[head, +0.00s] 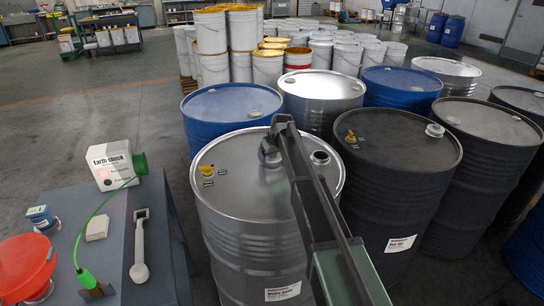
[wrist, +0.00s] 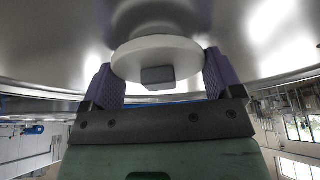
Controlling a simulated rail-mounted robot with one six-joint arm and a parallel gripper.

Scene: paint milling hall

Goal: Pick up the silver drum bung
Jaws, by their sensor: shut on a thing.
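The silver drum (head: 240,235) stands upright in front, with a label reading "White" low on its side. My gripper (head: 268,153) is over its lid, left of a dark-rimmed round opening (head: 320,157). In the wrist view my gripper (wrist: 159,80) has its two purple fingers shut on the pale, round silver drum bung (wrist: 155,52), one on each side. A square grey boss shows on the bung. The shiny metal lid fills the view behind it. I cannot tell whether the bung touches the lid. In the head view my gripper hides the bung.
A yellow fitting (head: 207,170) stands on the lid's left. A black drum (head: 395,190) and blue drums (head: 232,101) crowd around. At left, a grey table (head: 160,280) holds an earth check box (head: 112,165), a green cable clamp (head: 88,279), a wrench-like tool (head: 140,250) and a red funnel (head: 25,265).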

